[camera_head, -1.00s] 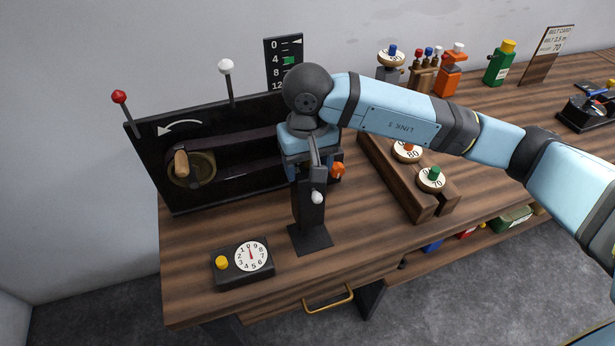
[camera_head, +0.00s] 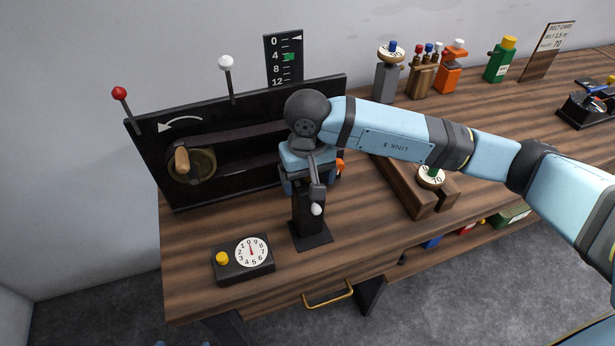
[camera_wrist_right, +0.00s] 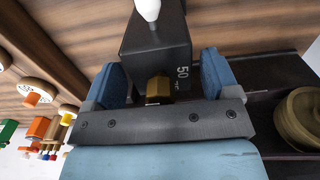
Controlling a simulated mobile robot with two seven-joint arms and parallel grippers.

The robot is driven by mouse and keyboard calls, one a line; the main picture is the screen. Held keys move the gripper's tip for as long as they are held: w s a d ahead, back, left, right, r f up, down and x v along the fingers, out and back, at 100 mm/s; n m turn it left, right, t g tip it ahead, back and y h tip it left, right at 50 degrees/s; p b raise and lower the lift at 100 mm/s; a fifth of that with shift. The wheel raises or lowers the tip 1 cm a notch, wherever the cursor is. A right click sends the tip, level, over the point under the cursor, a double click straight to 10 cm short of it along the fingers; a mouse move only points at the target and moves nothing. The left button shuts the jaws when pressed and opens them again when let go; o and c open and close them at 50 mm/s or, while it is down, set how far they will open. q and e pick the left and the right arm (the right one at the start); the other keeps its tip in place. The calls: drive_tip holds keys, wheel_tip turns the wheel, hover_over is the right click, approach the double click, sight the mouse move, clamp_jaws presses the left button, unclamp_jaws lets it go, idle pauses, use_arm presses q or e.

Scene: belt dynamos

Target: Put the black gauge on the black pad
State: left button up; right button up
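The black gauge (camera_head: 308,212) is a dark upright block with a white knob, below my right gripper (camera_head: 308,182) in the head view. The right wrist view shows its dark body (camera_wrist_right: 155,50), marked 50, between the blue fingers of my right gripper (camera_wrist_right: 160,85). The black pad (camera_head: 322,240) is a flat dark plate on the bench, directly under the gauge. The gauge's lower end appears at the pad, but I cannot tell for sure whether they touch.
A dark box with a dial (camera_head: 243,262) and yellow button sits front left. A black panel (camera_head: 150,150) with a belt stands behind the gauge. A wooden block (camera_head: 420,200) with a numbered disc lies right, partly behind my arm. Several coloured items stand at the back.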

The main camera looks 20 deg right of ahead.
drive_tip(key=shift+o, duration=0.3)
drive_tip(key=shift+r+p, duration=0.35)
wheel_tip(320, 180, up, 11)
drive_tip(key=b, duration=0.2)
drive_tip(key=shift+f+b, duration=0.15)
drive_tip(key=shift+b, duration=0.15)
drive_tip(key=shift+r, duration=0.5)
